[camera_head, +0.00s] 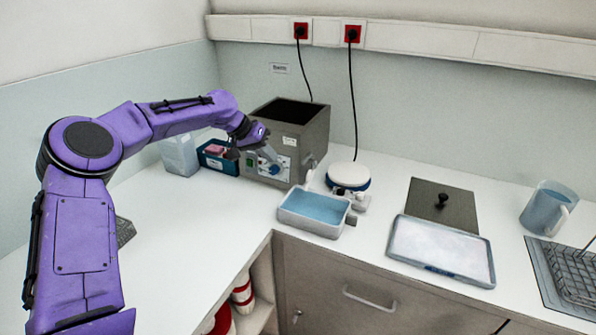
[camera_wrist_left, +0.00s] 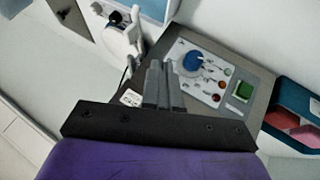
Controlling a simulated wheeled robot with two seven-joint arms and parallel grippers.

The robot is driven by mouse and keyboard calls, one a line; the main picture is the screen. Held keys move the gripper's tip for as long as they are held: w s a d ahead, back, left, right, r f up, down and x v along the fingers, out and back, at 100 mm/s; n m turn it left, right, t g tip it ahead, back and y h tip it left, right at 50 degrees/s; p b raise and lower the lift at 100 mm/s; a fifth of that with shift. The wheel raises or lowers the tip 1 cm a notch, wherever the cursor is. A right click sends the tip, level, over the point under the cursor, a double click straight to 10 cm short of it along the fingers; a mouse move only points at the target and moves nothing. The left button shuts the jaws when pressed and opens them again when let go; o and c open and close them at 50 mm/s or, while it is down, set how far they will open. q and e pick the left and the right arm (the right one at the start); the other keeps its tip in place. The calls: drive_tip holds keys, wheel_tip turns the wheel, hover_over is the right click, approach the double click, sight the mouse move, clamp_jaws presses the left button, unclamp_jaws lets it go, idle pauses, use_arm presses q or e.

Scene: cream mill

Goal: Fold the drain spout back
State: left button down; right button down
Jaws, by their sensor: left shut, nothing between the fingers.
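The grey bath (camera_head: 303,128) stands against the back wall, with a blue knob (camera_wrist_left: 193,62) and a green switch (camera_wrist_left: 243,90) on its front panel. A small pale fitting (camera_head: 308,178), which looks like the drain spout, shows at its lower right front corner, behind the blue-filled tray (camera_head: 290,212). Its exact pose is hard to tell. My left gripper (camera_head: 270,154) is in front of the panel, its fingers (camera_wrist_left: 164,84) together and empty, apart from the pale fitting. My right gripper is not in view.
A white round device with a blue band (camera_head: 348,178) stands right of the bath, and a dark blue box (camera_head: 217,160) left of it. A grey lid (camera_head: 455,207), a white-filled tray (camera_head: 440,248) and a jug (camera_head: 548,208) are further right. The left counter is mostly clear.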

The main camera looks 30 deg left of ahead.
sight(310, 176)
use_arm(q)
drive_tip(key=p+x, duration=0.1)
drive_tip(key=x, duration=0.6)
drive_tip(key=shift+w+d+f+p, duration=0.15)
drive_tip(key=shift+w+f+p, duration=0.1)
drive_tip(key=shift+p, duration=0.05)
drive_tip(key=d, duration=0.2)
drive_tip(key=w+d+p, duration=0.1)
drive_tip(key=d, duration=0.1)
drive_tip(key=shift+p, duration=0.3)
drive_tip(key=shift+w+f, duration=0.1)
drive_tip(key=shift+f, duration=0.05)
